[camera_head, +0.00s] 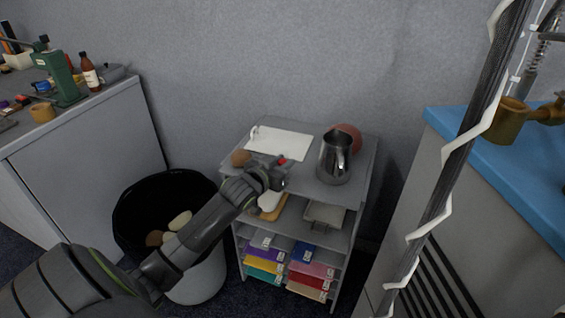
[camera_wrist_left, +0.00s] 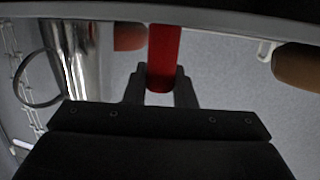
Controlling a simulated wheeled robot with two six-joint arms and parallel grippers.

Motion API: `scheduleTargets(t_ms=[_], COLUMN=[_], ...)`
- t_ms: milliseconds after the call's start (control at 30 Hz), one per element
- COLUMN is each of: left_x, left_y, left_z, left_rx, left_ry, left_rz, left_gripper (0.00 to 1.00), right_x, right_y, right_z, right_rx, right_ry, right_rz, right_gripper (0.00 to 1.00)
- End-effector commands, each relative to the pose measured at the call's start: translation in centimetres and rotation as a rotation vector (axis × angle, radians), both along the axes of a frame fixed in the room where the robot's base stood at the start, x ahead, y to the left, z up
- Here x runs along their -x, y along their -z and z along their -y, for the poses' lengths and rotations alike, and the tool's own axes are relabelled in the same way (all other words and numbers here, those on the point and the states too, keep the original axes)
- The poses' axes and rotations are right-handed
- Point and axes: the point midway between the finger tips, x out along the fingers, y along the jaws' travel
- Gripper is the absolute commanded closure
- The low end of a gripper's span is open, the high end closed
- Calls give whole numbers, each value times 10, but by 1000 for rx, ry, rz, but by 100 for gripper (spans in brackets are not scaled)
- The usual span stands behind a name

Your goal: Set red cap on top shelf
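The red cap (camera_head: 283,161) shows as a small red patch at my left gripper (camera_head: 279,176), over the front part of the top shelf (camera_head: 305,185). In the left wrist view the red cap (camera_wrist_left: 164,55) stands between the fingertips of my left gripper (camera_wrist_left: 162,92), which press close on both sides. That view appears upside down, with a grey shelf band (camera_wrist_left: 220,18) at the cap's far end. I cannot tell whether the cap touches the shelf. My right gripper is not in view.
A metal pitcher (camera_head: 334,160) stands right of the cap, a reddish round thing (camera_head: 350,136) behind it. A white sheet (camera_head: 281,142) lies at the back, a brown round thing (camera_head: 240,158) at left. A black bin (camera_head: 128,215) stands left of the shelf unit.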

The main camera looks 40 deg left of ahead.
Motion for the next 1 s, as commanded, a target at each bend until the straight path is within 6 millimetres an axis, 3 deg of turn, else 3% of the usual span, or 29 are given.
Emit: scheduleTargets(t_ms=[33, 167, 533, 667, 1000], left_x=[0, 0, 3, 20, 85], left_y=[0, 0, -3, -6, -20], left_z=[0, 0, 0, 0, 3], left_rx=[0, 0, -1, -1, -3], left_ry=[0, 0, 0, 0, 1], left_rz=[-1, -1, -1, -2, -3], left_gripper=[70, 55, 55, 55, 55], right_x=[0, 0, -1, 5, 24], right_y=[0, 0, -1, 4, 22], right_z=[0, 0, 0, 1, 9], right_rx=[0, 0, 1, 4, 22], right_ry=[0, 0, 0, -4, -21], right_rz=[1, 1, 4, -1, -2], right_gripper=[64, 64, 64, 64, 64])
